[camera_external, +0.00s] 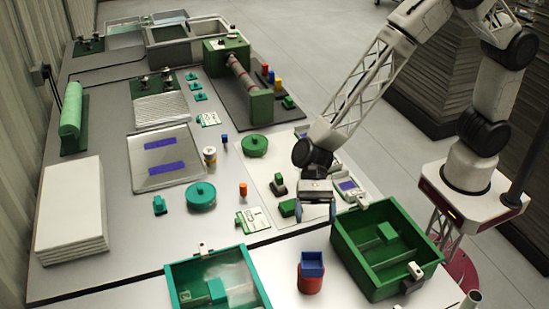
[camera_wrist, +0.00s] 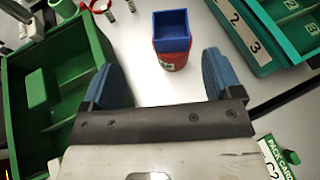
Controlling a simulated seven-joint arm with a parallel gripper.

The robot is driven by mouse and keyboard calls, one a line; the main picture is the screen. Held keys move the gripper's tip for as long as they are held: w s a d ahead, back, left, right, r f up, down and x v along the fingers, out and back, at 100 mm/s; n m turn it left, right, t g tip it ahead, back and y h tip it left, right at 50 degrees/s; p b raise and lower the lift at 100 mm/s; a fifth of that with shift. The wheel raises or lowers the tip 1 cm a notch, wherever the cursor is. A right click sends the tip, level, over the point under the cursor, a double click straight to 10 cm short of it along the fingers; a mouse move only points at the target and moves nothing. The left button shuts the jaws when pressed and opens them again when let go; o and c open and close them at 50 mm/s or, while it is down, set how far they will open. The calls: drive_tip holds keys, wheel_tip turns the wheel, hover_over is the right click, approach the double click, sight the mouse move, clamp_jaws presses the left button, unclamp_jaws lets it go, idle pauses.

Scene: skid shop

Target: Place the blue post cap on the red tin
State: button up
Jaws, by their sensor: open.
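The blue post cap (camera_external: 312,262) is a square, hollow-looking blue piece. It sits upright on top of the red tin (camera_external: 310,285), near the front edge of the table. In the wrist view, the cap (camera_wrist: 171,30) covers most of the tin's top, and the tin's red side (camera_wrist: 174,62) shows below it. My gripper (camera_external: 316,212) is open and empty, with its blue fingers apart. In the external view it is behind the tin and higher. In the wrist view, the cap and tin are beyond the gap between my fingertips (camera_wrist: 160,78), touching neither.
A green bin (camera_external: 352,248) stands right of the tin and a teal bin (camera_external: 177,285) left of it in the external view. A white card with green parts (camera_external: 253,219) lies behind. Bare table separates the tin from both bins.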

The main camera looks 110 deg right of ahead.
drive_tip(key=s+d+r+n+g+h, duration=0.1)
drive_tip(key=s+r+n+g+h, duration=0.3)
drive_tip(key=s+r+n, duration=1.1)
drive_tip(key=s+d+r+n+h, duration=0.2)
drive_tip(key=s+d+r+h, duration=0.1)
drive_tip(key=s, duration=0.6)
drive_tip(key=s+d+r+n+t+h, duration=0.1)
drive_tip(key=s+d+r+n+h, duration=0.1)
drive_tip(key=s, duration=0.8)
drive_tip(key=s+d+r+n+h, duration=0.2)
drive_tip(key=s+d+r+h, duration=0.1)
drive_tip(key=s, duration=0.7)
drive_tip(key=shift+s+d+r+t+h, duration=0.2)
drive_tip(key=shift+d+r+t+h, duration=0.15)
drive_tip(key=shift+d+r, duration=0.45)
